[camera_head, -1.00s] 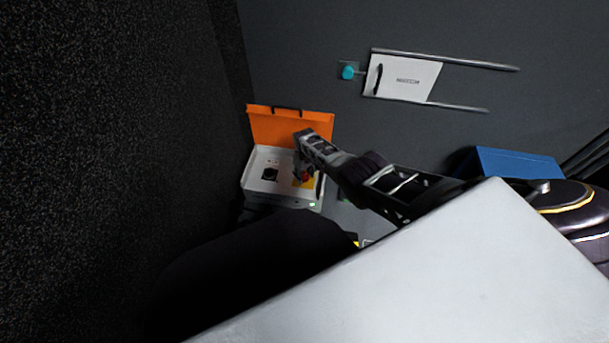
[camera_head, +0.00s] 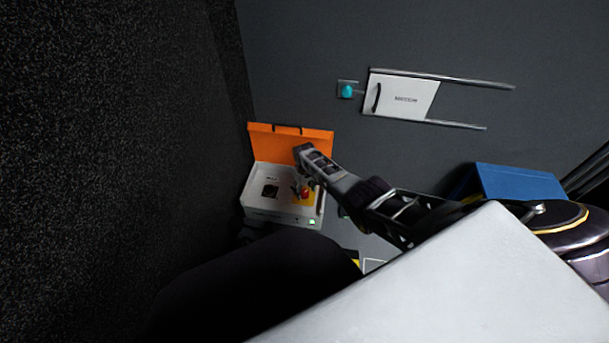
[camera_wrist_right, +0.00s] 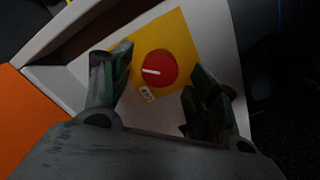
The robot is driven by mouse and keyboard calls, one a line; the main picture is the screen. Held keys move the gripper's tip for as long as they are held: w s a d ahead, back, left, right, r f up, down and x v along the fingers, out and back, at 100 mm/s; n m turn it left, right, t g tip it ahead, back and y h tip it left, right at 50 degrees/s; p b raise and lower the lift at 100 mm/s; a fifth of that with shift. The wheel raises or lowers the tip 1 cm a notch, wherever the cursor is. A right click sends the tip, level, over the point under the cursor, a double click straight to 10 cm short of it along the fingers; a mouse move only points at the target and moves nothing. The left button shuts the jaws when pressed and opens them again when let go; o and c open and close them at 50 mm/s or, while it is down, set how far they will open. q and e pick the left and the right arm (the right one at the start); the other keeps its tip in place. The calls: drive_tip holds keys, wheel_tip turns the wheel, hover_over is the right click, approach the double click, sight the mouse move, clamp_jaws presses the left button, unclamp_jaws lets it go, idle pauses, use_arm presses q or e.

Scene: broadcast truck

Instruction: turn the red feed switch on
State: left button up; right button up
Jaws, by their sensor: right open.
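The red feed switch (camera_head: 305,192) is a round red knob with a white line, on a yellow plate (camera_head: 309,199) inside an open white box (camera_head: 284,208) with an orange lid. In the right wrist view the red knob (camera_wrist_right: 158,69) lies beyond and between the fingers, with a small white label below it on the yellow plate (camera_wrist_right: 181,33). My right gripper (camera_head: 304,184) is over the box at the knob. In the wrist view the right gripper (camera_wrist_right: 164,92) is open, with a finger either side of the knob and no visible grip. My left gripper is not in view.
The orange lid (camera_head: 290,143) stands raised behind the box. A black round part (camera_head: 270,191) sits left in the box. A teal knob (camera_head: 347,91) and a white panel (camera_head: 400,95) between rails are beyond. A blue box (camera_head: 520,183) is at right. A dark wall stands left.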

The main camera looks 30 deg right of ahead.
sight(304, 193)
wheel_tip(304, 193, up, 10)
drive_tip(key=shift+r, duration=0.25)
idle(1.1)
drive_tip(key=shift+s, duration=0.1)
drive_tip(key=shift+a+f, duration=0.1)
idle(0.4)
drive_tip(key=s+a+f+n+t+y, duration=0.1)
drive_tip(key=s+a+f, duration=0.2)
drive_tip(key=s+a, duration=0.3)
drive_tip(key=s+a+f+t, duration=0.1)
drive_tip(key=s+a+f, duration=0.2)
drive_tip(key=s, duration=0.5)
drive_tip(key=s+a+r+t+y, duration=0.1)
drive_tip(key=s+a+r, duration=0.3)
drive_tip(key=s, duration=0.4)
drive_tip(key=s+a+r+t+y, duration=0.1)
drive_tip(key=s+a+r, duration=0.3)
drive_tip(key=s, duration=0.5)
drive_tip(key=shift+r+m+t+p, duration=0.3)
drive_tip(key=shift+r+t+p, duration=0.1)
drive_tip(key=shift+r+t, duration=0.3)
drive_tip(key=shift+f+p, duration=0.25)
drive_tip(key=shift+p, duration=0.4)
